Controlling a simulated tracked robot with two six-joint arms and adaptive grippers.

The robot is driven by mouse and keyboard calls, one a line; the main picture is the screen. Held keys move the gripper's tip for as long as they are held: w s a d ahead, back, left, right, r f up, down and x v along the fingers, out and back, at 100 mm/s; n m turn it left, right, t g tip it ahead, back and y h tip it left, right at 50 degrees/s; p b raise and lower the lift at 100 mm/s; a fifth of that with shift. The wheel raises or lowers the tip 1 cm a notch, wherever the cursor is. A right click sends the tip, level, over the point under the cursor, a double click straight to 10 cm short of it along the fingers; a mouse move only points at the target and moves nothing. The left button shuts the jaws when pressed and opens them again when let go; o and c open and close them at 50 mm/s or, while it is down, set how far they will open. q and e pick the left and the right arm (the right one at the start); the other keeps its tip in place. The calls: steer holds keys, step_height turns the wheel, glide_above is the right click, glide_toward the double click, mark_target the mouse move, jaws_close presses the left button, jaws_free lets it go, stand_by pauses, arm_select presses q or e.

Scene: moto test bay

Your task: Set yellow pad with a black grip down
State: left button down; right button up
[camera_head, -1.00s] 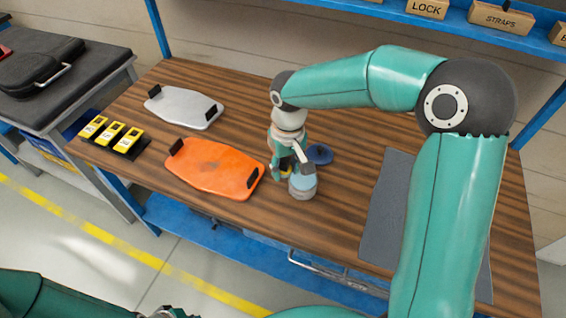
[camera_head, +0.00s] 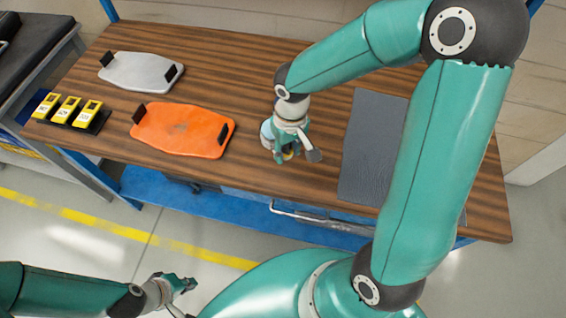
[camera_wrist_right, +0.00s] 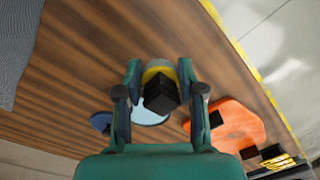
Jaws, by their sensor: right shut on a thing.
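The yellow pad (camera_wrist_right: 157,68) with its black grip (camera_wrist_right: 161,94) is between the fingers of my right gripper (camera_wrist_right: 160,82) in the right wrist view. My right gripper (camera_head: 288,150) is shut on it over the middle of the wooden table in the head view. I cannot tell whether the pad touches the table. My left gripper (camera_head: 177,284) is low in the head view, in front of the table and away from it. Its finger opening is unclear.
A light blue object (camera_wrist_right: 148,116) and a dark blue object (camera_wrist_right: 101,121) are near the held pad. An orange board (camera_head: 180,131), a white board (camera_head: 140,71) and several yellow-topped blocks (camera_head: 67,110) are on the left.

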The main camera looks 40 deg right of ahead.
mark_target(286, 169)
steer(key=shift+f, duration=3.3)
steer(key=shift+b, duration=0.35)
steer(key=o, duration=1)
steer(key=r, duration=1.2)
steer(key=shift+d, duration=0.25)
